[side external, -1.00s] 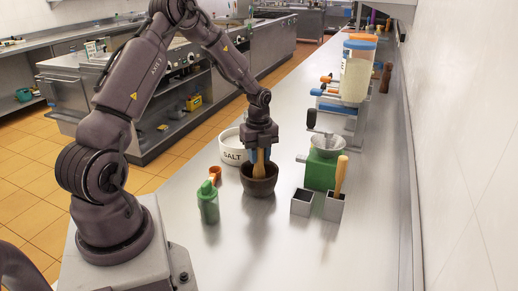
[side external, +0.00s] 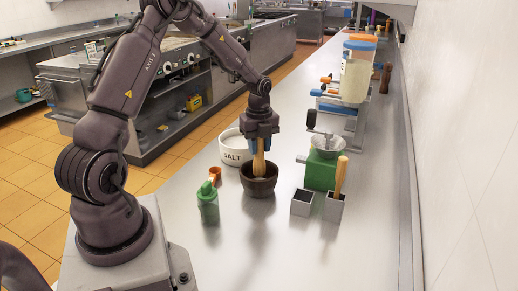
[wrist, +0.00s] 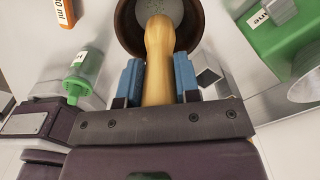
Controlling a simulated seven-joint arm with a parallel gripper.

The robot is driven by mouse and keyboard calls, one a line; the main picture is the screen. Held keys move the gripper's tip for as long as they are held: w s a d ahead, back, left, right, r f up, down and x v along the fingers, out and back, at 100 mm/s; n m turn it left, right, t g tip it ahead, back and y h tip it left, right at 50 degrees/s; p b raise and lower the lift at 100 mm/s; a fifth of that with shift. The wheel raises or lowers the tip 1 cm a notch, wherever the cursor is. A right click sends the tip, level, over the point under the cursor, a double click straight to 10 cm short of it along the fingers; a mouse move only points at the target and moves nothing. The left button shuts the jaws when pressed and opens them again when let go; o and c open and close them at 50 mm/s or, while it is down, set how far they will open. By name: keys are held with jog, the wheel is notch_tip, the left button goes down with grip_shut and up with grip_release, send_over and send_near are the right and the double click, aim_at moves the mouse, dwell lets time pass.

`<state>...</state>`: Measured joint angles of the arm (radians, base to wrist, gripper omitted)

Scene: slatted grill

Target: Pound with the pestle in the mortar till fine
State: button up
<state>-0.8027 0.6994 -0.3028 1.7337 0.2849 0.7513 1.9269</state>
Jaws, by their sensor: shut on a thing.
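The mortar (side external: 259,183) is a dark brown bowl on the steel counter, in the middle of the side view. The wrist view shows its rim (wrist: 123,38) and some pale contents with green specks inside. The pestle (side external: 259,163) is light wood and stands about upright, its lower end in the mortar. In the wrist view the pestle (wrist: 158,62) fills the space between the blue fingers. My gripper (side external: 260,145) is shut on the pestle's upper part, above the mortar. The pestle's tip is hidden, so I cannot tell whether it touches the bottom.
A white SALT tub (side external: 234,147) stands close behind the mortar. Two square metal holders (side external: 302,203) and a green-based device (side external: 321,169) stand right. The front counter is clear.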

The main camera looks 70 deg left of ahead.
jog(key=shift+r, duration=3.05)
jog(key=n, duration=0.3)
jog(key=shift+f+n, duration=0.15)
jog(key=shift+n, duration=0.15)
jog(key=shift+s+d+f+n, duration=0.1)
jog(key=shift+d+n, duration=0.1)
jog(key=shift+n, duration=0.8)
jog(key=shift+d+f+n, duration=0.1)
jog(key=shift+d+n, duration=0.25)
jog(key=shift+n, duration=0.65)
jog(key=d+n, duration=1)
jog(key=d, duration=1.2)
jog(key=shift+s+r, duration=0.15)
jog(key=shift+r, duration=0.2)
